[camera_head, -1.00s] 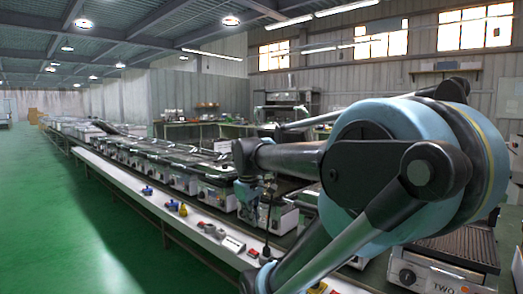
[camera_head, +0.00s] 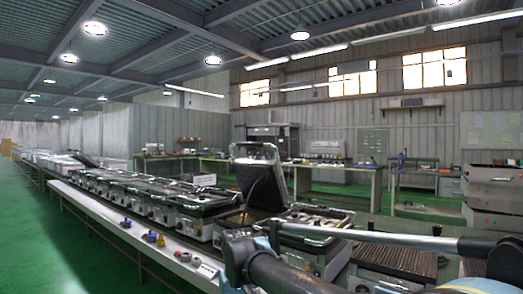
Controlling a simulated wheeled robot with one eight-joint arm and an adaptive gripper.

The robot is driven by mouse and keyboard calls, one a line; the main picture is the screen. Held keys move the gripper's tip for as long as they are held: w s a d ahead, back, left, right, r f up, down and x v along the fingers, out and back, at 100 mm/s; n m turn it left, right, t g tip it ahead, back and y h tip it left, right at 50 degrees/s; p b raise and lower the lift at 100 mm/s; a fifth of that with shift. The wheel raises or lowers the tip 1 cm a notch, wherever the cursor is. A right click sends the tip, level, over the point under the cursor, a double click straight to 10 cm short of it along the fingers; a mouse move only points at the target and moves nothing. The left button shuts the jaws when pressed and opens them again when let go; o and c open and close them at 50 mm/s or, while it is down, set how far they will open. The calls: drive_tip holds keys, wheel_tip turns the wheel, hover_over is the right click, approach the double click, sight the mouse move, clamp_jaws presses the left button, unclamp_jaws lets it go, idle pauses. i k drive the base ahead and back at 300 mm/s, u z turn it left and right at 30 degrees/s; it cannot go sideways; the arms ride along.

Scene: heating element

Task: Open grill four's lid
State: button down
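One grill in the row has its lid (camera_head: 262,183) raised steeply, with its dark ribbed inner face showing. Its handle stands at the top, and part of the lower plate (camera_head: 252,217) shows beneath it. I cannot read a number on this grill. My arm crosses the lower right, in front of the row and below the raised lid. I cannot make out my gripper or its fingers, nor any contact with the lid.
More closed grills (camera_head: 150,195) run to the left along the bench. A grill with a bare ribbed plate (camera_head: 395,258) is at the lower right. Small colored knobs (camera_head: 150,237) lie on the white front ledge (camera_head: 95,207). Green floor is open at left.

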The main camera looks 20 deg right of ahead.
sight(247, 172)
drive_tip(key=z, duration=2.15)
drive_tip(key=k, duration=0.85)
drive_tip(key=u, duration=1.45)
drive_tip(key=i, duration=1)
drive_tip(key=z, duration=0.05)
